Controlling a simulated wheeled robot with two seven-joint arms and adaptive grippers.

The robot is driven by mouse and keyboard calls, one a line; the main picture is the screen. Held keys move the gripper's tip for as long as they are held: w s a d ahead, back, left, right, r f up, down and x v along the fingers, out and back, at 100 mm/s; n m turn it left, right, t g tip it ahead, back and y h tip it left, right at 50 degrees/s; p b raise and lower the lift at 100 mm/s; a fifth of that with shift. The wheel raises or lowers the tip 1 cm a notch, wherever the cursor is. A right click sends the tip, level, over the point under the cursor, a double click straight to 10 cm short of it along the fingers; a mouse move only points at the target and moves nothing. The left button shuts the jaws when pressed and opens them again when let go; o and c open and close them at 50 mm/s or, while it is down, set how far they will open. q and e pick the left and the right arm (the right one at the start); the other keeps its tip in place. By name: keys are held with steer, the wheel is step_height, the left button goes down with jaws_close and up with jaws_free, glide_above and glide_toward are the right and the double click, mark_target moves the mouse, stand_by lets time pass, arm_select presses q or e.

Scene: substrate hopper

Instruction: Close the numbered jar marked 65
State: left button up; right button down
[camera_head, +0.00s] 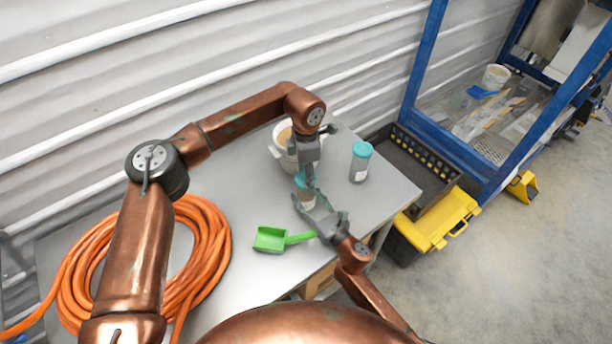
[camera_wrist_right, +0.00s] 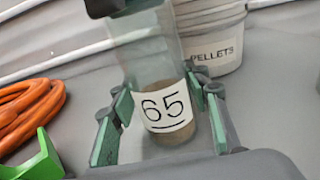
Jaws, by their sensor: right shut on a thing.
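The jar marked 65 (camera_wrist_right: 166,108) stands between the fingers of my right gripper (camera_wrist_right: 160,122) in the right wrist view. It is clear, with pale brown contents low inside and a white number label. In the head view the jar (camera_head: 307,201) is near the table's front edge, with my right gripper (camera_head: 320,212) shut on it. A teal lid (camera_head: 301,179) shows at the jar's top, partly hidden by my left gripper (camera_head: 308,178), which points down from above. I cannot tell whether the lid is seated, or whether the left fingers grip it.
Another teal-lidded jar (camera_head: 360,162) stands to the right on the grey table (camera_head: 210,185). A white bucket labelled PELLETS (camera_wrist_right: 214,45) is behind. A green scoop (camera_head: 270,239) and a coiled orange hose (camera_head: 215,250) lie to the left. A yellow toolbox (camera_head: 437,222) is beyond the right edge.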

arm_select(q)
steer(key=m, duration=0.6)
steer(key=shift+w, duration=0.15)
steer(key=m, duration=0.4)
steer(key=o, duration=1.3)
steer(key=shift+r, duration=2.25)
steer(key=shift+c, duration=0.3)
